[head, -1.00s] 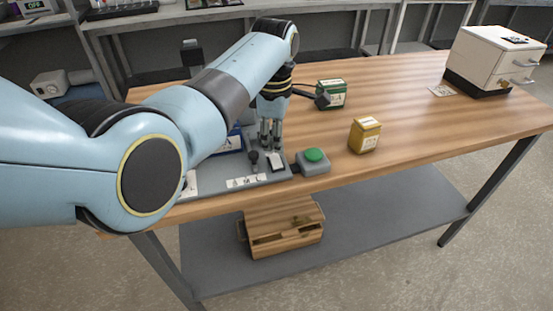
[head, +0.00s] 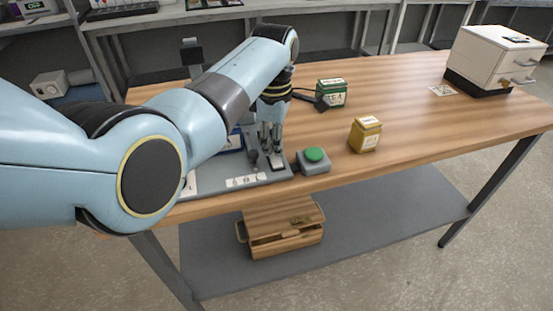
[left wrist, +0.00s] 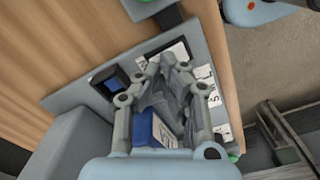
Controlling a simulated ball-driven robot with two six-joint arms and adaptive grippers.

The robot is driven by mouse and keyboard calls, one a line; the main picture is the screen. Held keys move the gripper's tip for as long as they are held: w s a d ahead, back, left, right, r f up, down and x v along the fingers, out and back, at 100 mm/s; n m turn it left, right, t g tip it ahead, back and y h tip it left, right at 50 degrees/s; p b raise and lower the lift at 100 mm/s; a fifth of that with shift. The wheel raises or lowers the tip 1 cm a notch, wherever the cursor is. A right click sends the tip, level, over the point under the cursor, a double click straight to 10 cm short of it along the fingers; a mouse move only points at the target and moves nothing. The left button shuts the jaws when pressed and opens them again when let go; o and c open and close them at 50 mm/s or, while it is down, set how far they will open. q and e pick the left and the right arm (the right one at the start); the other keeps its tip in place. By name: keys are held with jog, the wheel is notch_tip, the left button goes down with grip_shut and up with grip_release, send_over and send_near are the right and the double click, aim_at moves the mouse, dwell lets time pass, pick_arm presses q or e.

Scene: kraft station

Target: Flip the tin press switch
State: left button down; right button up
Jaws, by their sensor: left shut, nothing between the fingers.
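The tin press's grey base plate (head: 222,185) lies at the table's front edge in the head view, with white labels along its front. A small switch-like part (head: 277,162) is at its right end. In the left wrist view, a dark square part with a blue face (left wrist: 112,85) sits on the plate; I cannot tell whether it is the same part. My left gripper (head: 270,148) points down over the right part of the plate, close to the switch-like part; contact is unclear. It is shut and empty, and its fingers (left wrist: 178,75) show in the wrist view.
A grey box with a green button (head: 314,155) stands right of the plate. A yellow tin (head: 365,135) and a green tin (head: 331,94) stand beyond. A white drawer unit (head: 494,57) is at the far right. The table's right part (head: 440,125) is mostly clear.

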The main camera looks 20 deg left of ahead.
aim_at(274, 156)
pick_arm(q)
jog(key=shift+f+b, duration=0.35)
jog(key=shift+f, duration=0.3)
jog(key=shift+s+r, duration=0.1)
notch_tip(274, 156, up, 7)
jog(key=p, duration=0.8)
dwell(0.4)
